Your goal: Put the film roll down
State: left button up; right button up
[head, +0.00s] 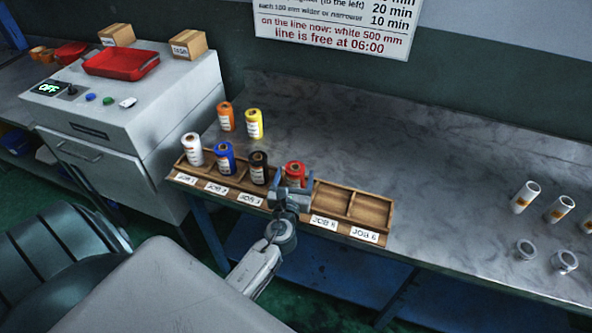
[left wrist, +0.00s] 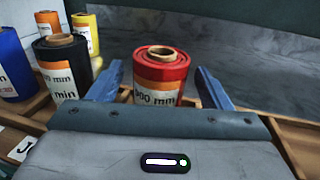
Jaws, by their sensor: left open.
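The red film roll (head: 295,171) stands upright in a compartment of the wooden rack (head: 374,210), right of the black roll. In the left wrist view the red roll (left wrist: 161,75) stands between the two blue fingers of my left gripper (left wrist: 158,88), with a gap on each side. My left gripper (head: 291,186) is open around it. The compartment's label is hidden behind my gripper. A white roll (head: 192,149), a blue roll (head: 224,158) and a black roll (head: 258,168) stand in the JOB 1, JOB 2 and JOB 3 places. My right gripper does not show.
An orange roll (head: 226,117) and a yellow roll (head: 254,124) stand behind the rack. The JOB 5 and JOB 6 compartments are empty. Several white cores (head: 525,197) stand at the right of the marble-look table (head: 420,150). A machine (head: 130,105) reading OFF is at left.

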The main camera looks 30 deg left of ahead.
pick_arm(q)
jog(key=b+v, duration=0.2)
jog(key=v, duration=0.6)
jog(key=shift+s+d+r, duration=0.1)
jog(key=shift+s, duration=0.25)
